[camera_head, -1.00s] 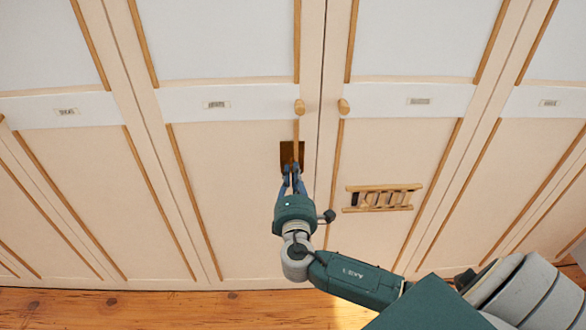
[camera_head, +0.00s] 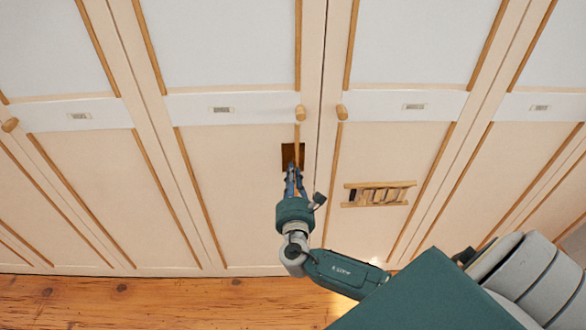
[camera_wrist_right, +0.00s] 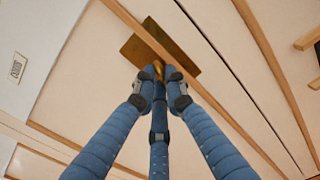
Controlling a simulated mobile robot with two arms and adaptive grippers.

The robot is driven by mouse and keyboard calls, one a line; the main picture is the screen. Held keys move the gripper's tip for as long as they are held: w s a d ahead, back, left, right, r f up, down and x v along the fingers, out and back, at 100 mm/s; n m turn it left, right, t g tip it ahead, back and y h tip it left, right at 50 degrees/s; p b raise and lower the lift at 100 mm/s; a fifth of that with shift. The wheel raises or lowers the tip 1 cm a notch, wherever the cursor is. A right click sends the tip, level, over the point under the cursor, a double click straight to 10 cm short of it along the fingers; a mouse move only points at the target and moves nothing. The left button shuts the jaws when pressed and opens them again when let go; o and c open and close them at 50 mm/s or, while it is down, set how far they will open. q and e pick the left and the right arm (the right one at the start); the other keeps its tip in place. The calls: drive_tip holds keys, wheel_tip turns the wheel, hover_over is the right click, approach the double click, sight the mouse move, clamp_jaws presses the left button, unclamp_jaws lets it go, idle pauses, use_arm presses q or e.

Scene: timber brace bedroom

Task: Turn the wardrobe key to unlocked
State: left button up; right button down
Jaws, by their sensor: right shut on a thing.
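The wardrobe (camera_head: 235,180) fills the head view with pale doors and wooden strips. A dark brass lock plate (camera_head: 291,153) sits on a door beside the central seam, below a round wooden knob (camera_head: 300,112). My right gripper (camera_head: 293,176) reaches up to this plate. In the right wrist view its blue fingers (camera_wrist_right: 160,80) close around a small brass key (camera_wrist_right: 158,68) in front of the plate (camera_wrist_right: 138,52). Most of the key is hidden by the fingertips, so its angle is hard to tell. My left gripper is not in view.
A second knob (camera_head: 342,112) is on the neighbouring door. A small wooden slatted piece (camera_head: 378,194) is on that door, right of my gripper. The plank floor (camera_head: 120,300) shows along the bottom and looks clear.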

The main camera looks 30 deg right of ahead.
drive_tip(key=shift+n+p, duration=0.85)
drive_tip(key=shift+n, duration=0.75)
drive_tip(key=shift+f, duration=0.1)
drive_tip(key=c, duration=1.8)
unclamp_jaws()
drive_tip(key=v, duration=1.2)
